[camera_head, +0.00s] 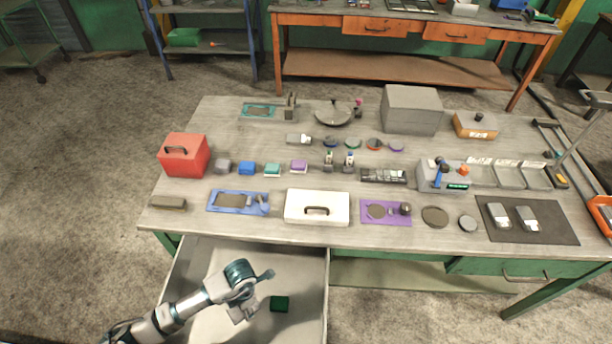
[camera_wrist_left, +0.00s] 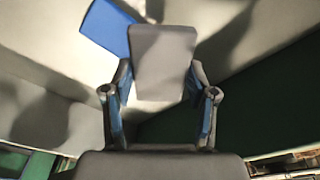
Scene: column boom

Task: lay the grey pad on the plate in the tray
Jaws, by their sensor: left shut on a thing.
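My left gripper (camera_head: 242,304) is low over the open drawer. In the left wrist view the left gripper (camera_wrist_left: 160,80) is shut on a grey, flat, rectangular pad (camera_wrist_left: 163,58), which stands out past the fingers. In the head view the pad is hard to tell from the gripper. A blue tray (camera_head: 213,201) lies near the table's front edge, with a dark grey plate (camera_head: 230,200) and small grey pieces in it. A purple tray (camera_head: 370,219) with a round grey disc lies farther right; I cannot tell which tray is meant. My right gripper is not in view.
A white lidded box (camera_head: 317,207), a red box (camera_head: 184,155) and a grey-brown bar (camera_head: 168,203) stand near the blue tray. A blue piece (camera_wrist_left: 108,27) shows in the wrist view.

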